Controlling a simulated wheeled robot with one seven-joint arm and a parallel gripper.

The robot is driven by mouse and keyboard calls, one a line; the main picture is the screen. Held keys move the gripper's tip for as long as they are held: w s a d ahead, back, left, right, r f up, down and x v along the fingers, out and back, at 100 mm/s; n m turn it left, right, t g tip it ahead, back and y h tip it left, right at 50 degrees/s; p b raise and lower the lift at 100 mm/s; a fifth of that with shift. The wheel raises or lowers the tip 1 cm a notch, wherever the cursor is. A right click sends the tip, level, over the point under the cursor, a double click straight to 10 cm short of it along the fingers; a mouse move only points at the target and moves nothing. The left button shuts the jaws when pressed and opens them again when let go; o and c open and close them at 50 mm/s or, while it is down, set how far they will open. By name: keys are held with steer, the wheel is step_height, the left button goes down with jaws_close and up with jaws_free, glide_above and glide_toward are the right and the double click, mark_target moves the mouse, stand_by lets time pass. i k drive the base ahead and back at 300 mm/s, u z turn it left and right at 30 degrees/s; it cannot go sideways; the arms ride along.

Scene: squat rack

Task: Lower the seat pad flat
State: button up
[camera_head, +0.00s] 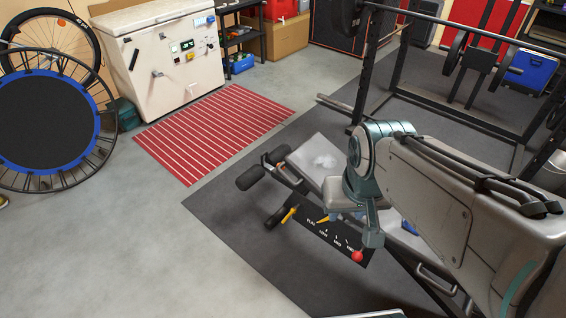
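The grey seat pad (316,156) of the weight bench lies in the middle of the view, partly hidden by my arm. It looks tilted, but its exact angle is hard to tell. A black plate (318,235) with white position labels sits on the bench's near side. A yellow lever (288,214) is at its left and a yellow pointer (322,220) near its top. A red ball knob (357,256) is at its right end. My arm reaches in from the right over the bench. Its end is near the plate and pad, but I cannot make out the fingers or any grasp.
Black foam rollers (250,177) stick out at the bench's left end. The squat rack with its barbell (480,32) stands behind. A red striped mat (213,130), a white chest (168,60) and a trampoline (45,120) are at the left. The concrete floor at front left is clear.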

mark_target(317, 158)
steer(key=u, duration=0.65)
steer(key=i, duration=1.4)
steer(key=u, duration=0.1)
